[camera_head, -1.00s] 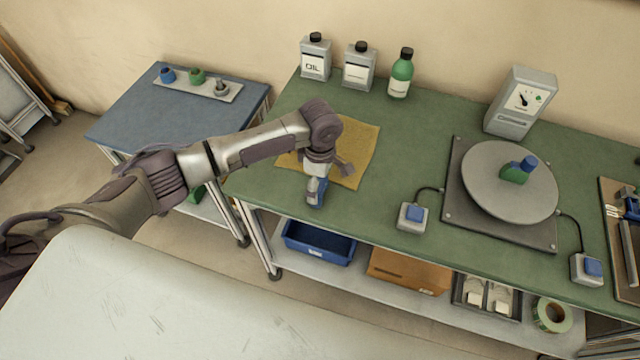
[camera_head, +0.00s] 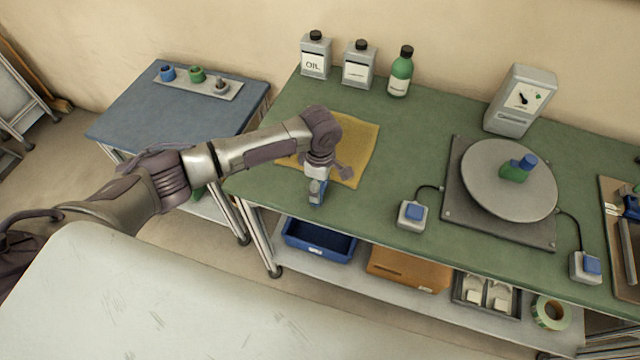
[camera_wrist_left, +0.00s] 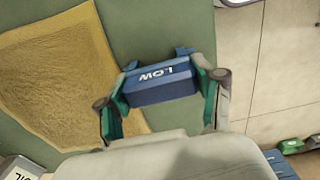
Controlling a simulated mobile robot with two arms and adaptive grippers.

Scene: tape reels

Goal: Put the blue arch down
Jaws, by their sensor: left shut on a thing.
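The blue arch (camera_wrist_left: 160,84), with the white word LOW on its side, is between the fingers of my left gripper (camera_wrist_left: 163,98) in the left wrist view. The gripper is shut on it, one green-padded finger at each end. In the head view my left gripper (camera_head: 317,184) points down over the green bench (camera_head: 285,195) near its front left edge, and the arch (camera_head: 316,198) shows only partly below the fingers. I cannot tell whether the arch touches the bench top. My right gripper is in neither view.
A yellow cloth (camera_head: 358,150) lies just behind the gripper. Bottles (camera_head: 401,72) and tins stand at the back. Bench between cloth and switch is clear.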

